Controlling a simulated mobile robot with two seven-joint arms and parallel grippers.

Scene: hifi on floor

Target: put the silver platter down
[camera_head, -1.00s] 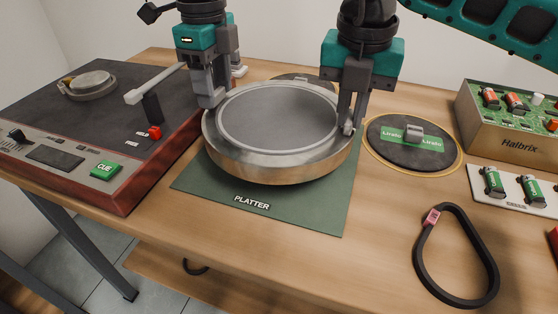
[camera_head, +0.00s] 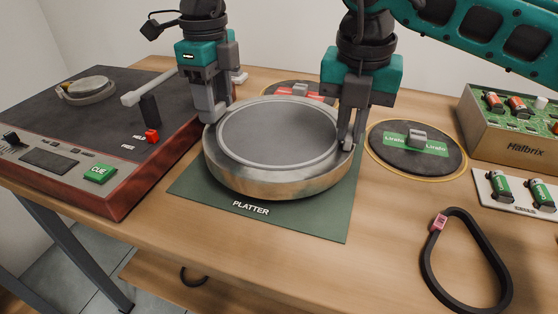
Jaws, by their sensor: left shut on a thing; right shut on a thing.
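The silver platter (camera_head: 278,138) is a wide round disc with a grey top and a metal rim. It is level over the green mat marked PLATTER (camera_head: 300,219), at or just above its surface; I cannot tell whether it touches. My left gripper (camera_head: 212,115) is shut on the platter's left rim. My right gripper (camera_head: 349,142) is shut on its right rim. The platter hides most of the mat's middle and back.
The turntable base (camera_head: 95,140) stands close on the left, its tonearm (camera_head: 150,88) near my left gripper. A record with a green label (camera_head: 415,150) lies close on the right. A black belt (camera_head: 465,262), batteries (camera_head: 515,190) and a Halbrix box (camera_head: 515,130) are further right.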

